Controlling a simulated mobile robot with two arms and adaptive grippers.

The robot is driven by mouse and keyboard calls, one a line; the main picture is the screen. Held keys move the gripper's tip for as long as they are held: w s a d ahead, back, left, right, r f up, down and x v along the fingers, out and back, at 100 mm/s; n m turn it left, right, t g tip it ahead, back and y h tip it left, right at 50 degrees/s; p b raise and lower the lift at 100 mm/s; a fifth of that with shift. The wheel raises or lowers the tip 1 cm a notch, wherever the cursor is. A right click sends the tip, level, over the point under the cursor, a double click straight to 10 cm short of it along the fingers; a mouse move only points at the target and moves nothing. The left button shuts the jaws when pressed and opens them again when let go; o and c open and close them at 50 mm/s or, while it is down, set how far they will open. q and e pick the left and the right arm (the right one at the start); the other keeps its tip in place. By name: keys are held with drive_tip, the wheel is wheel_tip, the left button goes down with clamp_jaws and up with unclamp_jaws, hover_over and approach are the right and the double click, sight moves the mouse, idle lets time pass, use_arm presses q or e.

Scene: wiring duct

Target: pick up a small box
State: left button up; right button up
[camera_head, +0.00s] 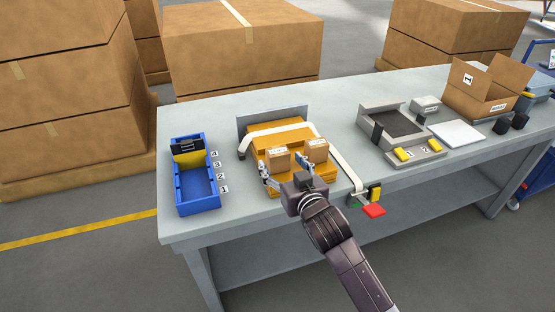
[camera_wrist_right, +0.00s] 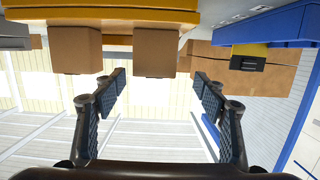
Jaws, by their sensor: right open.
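Two small brown boxes stand side by side on an orange-yellow stepped platform (camera_head: 262,142) on the table. The left small box (camera_head: 278,159) and the right small box (camera_head: 316,150) both show in the head view. My right gripper (camera_head: 282,168) is open at the platform's front, with its fingers on either side of the left small box. The right wrist view is upside down. There, the left small box (camera_wrist_right: 155,52) lies between and beyond the open fingers, and the other box (camera_wrist_right: 75,50) is outside them. I cannot tell whether a finger touches a box. My left gripper is not in view.
A blue bin (camera_head: 197,191) stands left of the platform. A white strap (camera_head: 347,170) runs down its right side. A red pad (camera_head: 374,211) is at the table's front edge. A grey fixture (camera_head: 375,112) and open carton (camera_head: 487,88) stand to the right.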

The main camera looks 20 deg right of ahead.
sight(280, 159)
drive_tip(key=shift+w+d+f+p, duration=0.15)
drive_tip(key=shift+w+f, duration=0.15)
drive_tip(key=shift+w, duration=0.65)
drive_tip(key=shift+w+f+p, duration=0.15)
drive_tip(key=shift+w+f, duration=0.2)
drive_tip(key=shift+w, duration=0.65)
drive_tip(key=shift+w+d+f+p, duration=0.15)
drive_tip(key=shift+w+f, duration=0.15)
drive_tip(key=shift+w, duration=0.65)
drive_tip(key=c, duration=1.2)
